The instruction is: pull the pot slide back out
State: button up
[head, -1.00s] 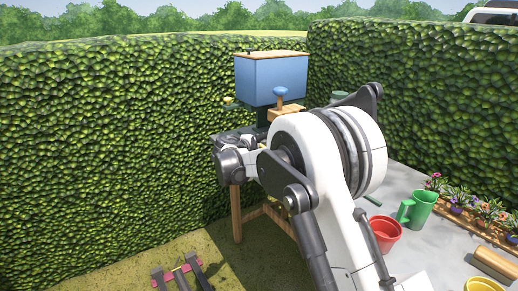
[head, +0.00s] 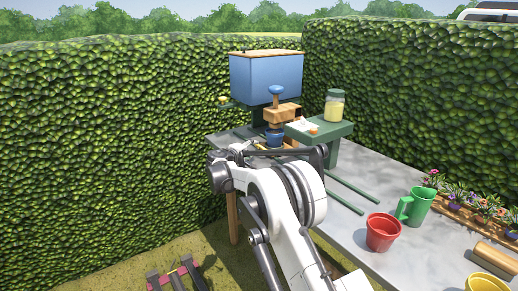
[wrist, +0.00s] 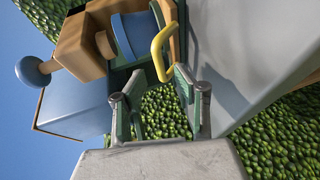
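The pot slide is mostly hidden in the head view; its yellow handle (wrist: 160,52) shows as a bent loop in the wrist view. A blue pot (head: 274,138) stands under a wooden block (head: 282,115) with a blue knob, below the blue hopper (head: 268,80). The pot (wrist: 134,35) and block (wrist: 84,42) also show sideways in the wrist view. My gripper (wrist: 157,80) is open and empty. The handle is just past its fingertips, nearer the right finger; contact cannot be told. In the head view, my wrist is left of the pot, near the bench's left end.
Two green rails (head: 346,193) lie on the grey bench (head: 400,258). A red pot (head: 383,232), green watering can (head: 416,206) and flower tray (head: 470,205) are at right. A hedge stands behind.

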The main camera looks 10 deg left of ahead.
aim_at(258, 146)
jog(key=shift+b+x, duration=0.3)
jog(key=shift+x, duration=2.4)
grip_shut()
